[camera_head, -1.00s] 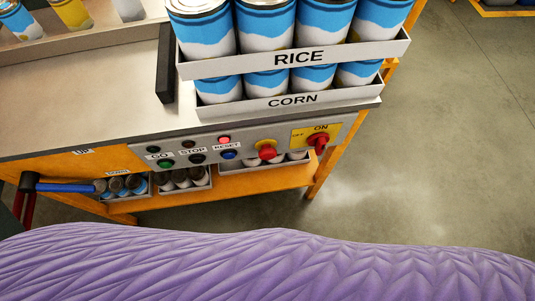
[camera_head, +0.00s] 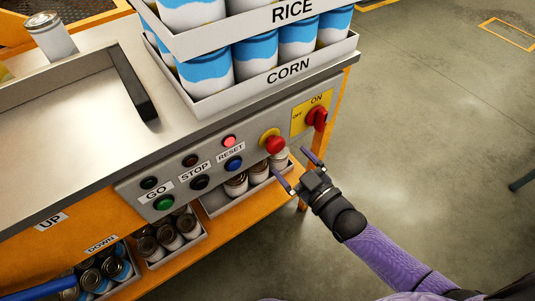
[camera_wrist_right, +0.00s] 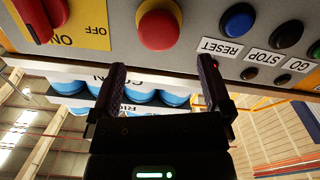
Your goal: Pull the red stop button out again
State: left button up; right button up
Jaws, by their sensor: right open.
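The red stop button (camera_head: 275,144) is a round red mushroom knob on a yellow collar, on the grey control panel (camera_head: 212,180) at the front of the bench. In the right wrist view the red stop button (camera_wrist_right: 159,27) is at the top, above and between the finger lines. My right gripper (camera_head: 298,171) is open and empty, just below and to the right of the button, apart from it. Its two fingers also show in the right wrist view (camera_wrist_right: 165,85), spread wide. My left gripper is not in view.
A red ON/OFF switch (camera_head: 317,118) on a yellow plate sits right of the button. The blue RESET button (camera_head: 233,163) and lit red lamp (camera_head: 229,141) are to its left. Cans stand in a lower tray (camera_head: 222,206). Free floor lies to the right.

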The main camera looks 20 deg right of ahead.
aim_at(278, 148)
jog(key=x, duration=0.2)
jog(key=b+x, duration=0.1)
jog(key=x, duration=0.2)
jog(key=shift+w+f+b, duration=0.25)
jog(key=shift+w+b, duration=0.15)
jog(key=shift+w+a+r, duration=0.15)
jog(key=shift+w+a, duration=0.15)
jog(key=shift+w, duration=0.35)
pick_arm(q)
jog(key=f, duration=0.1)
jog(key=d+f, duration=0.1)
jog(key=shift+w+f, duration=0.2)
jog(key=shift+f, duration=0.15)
